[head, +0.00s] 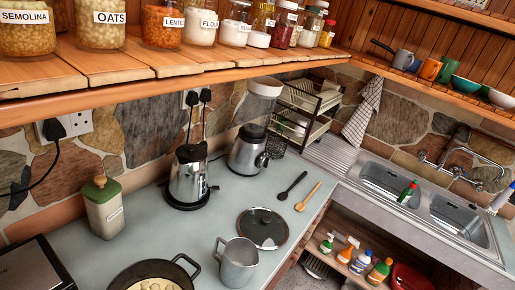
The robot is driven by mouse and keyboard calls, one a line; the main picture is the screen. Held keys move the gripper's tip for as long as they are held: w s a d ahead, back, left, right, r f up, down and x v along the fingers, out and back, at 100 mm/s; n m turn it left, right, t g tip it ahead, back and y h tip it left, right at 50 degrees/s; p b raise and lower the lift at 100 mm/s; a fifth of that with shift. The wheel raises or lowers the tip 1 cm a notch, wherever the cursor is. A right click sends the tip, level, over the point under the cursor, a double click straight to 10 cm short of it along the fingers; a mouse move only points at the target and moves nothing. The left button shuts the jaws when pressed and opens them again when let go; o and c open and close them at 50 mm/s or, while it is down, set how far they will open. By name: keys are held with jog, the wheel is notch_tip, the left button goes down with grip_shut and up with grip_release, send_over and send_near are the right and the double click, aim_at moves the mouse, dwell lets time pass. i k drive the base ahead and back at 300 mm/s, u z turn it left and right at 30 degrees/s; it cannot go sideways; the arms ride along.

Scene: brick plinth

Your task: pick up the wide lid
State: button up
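The wide lid (262,229) lies flat on the grey-blue worktop, near the worktop's right edge. It is round and dark, with a reddish-brown rim and a small knob in the middle. A metal jug (237,264) stands just in front of it, and the jug's rim comes close to or slightly overlaps the lid's lower left edge in the picture. My gripper does not show in this view, so its state and its distance from the lid cannot be seen.
A dark spoon (292,186) and a wooden spoon (308,196) lie behind the lid. A pan (153,272) is at front left; a kettle (188,178) and a blender (248,150) stand behind. A wooden jar shelf (150,75) overhangs the worktop. Bare worktop lies left of the lid.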

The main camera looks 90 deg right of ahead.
aim_at(268, 230)
jog(key=z, duration=2.2)
